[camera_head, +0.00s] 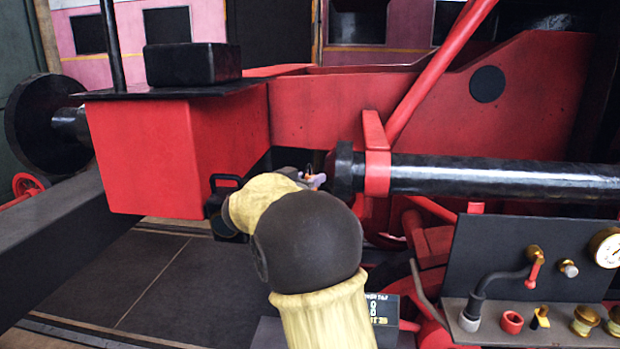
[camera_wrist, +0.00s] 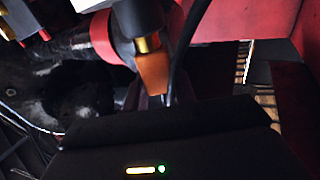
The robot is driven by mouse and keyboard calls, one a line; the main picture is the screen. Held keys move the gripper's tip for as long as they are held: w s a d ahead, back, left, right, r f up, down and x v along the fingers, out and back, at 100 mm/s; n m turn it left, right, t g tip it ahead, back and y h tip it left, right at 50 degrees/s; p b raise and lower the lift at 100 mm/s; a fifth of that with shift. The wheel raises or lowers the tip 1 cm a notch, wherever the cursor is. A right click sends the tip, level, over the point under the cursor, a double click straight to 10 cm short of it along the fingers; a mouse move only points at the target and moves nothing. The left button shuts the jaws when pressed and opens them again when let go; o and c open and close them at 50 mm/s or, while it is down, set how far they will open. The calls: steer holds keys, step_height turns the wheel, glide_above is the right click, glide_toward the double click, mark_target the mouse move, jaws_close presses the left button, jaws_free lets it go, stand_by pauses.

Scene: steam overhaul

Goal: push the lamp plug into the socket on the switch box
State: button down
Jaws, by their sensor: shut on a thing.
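In the wrist view an orange-brown piece (camera_wrist: 152,75) with a brass band and a dark upper part stands just beyond the black housing at the bottom. It looks like the lamp plug. A black cable runs beside it. My gripper (camera_wrist: 165,99) is shut on it, its fingertips mostly hidden. In the head view my gripper (camera_head: 312,181) is small and largely hidden behind my yellow arm, near the black end of a cylinder. I cannot pick out the socket or switch box for certain.
A red locomotive frame (camera_head: 330,115) and a black cylinder (camera_head: 500,176) crowd the gripper. A dark box-like object with a handle (camera_head: 226,183) is left of my arm. A black panel with fittings (camera_head: 515,245) stands at right. The floor at lower left is clear.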

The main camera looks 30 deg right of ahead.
steer(key=shift+f, duration=0.4)
stand_by(0.5)
steer(key=c, duration=1.1)
jaws_free()
steer(key=shift+o, duration=0.2)
step_height(320, 180, up, 10)
steer(key=shift+f+b, duration=0.1)
steer(key=shift+b, duration=0.6)
